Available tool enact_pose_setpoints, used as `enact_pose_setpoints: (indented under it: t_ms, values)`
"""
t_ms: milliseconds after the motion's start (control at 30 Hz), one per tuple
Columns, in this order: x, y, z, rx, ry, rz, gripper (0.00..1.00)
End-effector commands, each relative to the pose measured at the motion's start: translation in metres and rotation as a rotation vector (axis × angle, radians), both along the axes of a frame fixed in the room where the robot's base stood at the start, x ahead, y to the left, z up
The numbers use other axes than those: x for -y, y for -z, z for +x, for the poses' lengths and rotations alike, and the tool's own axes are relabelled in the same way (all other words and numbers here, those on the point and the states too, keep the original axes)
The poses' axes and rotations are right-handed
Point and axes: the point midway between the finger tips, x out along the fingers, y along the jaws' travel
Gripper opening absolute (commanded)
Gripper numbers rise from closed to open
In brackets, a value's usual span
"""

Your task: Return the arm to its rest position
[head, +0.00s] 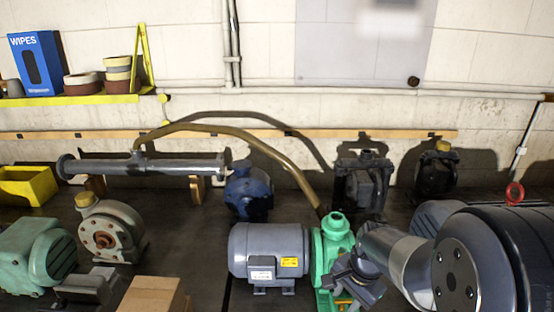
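My arm enters from the lower right, with a large dark joint in front and a grey link reaching left. My gripper (352,283) is at the end of that link, low in the picture, in front of the bright green pump (331,240). It overlaps the pump's right side, and I cannot tell whether it touches it. Its fingers are small and mostly cut off or hidden, so its opening and any held thing are unclear.
A grey motor (268,247) with a yellow tag stands left of the green pump. A blue pump (249,193) and dark pumps (362,184) stand behind. A cardboard box (155,296) is at the front left. Some dark bench (195,235) is bare left of the motor.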

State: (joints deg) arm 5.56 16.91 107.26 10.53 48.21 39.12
Motion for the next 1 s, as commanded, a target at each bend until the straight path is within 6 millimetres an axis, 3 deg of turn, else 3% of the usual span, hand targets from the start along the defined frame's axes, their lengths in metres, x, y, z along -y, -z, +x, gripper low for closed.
enact_pose_setpoints:
  t_ms: [500, 1000]
  values:
    - [-0.0001, 0.0002, 0.0022, 0.000, -0.286, 0.000, 0.34]
    - [-0.0007, -0.0010, 0.0020, 0.003, -0.306, 0.000, 0.34]
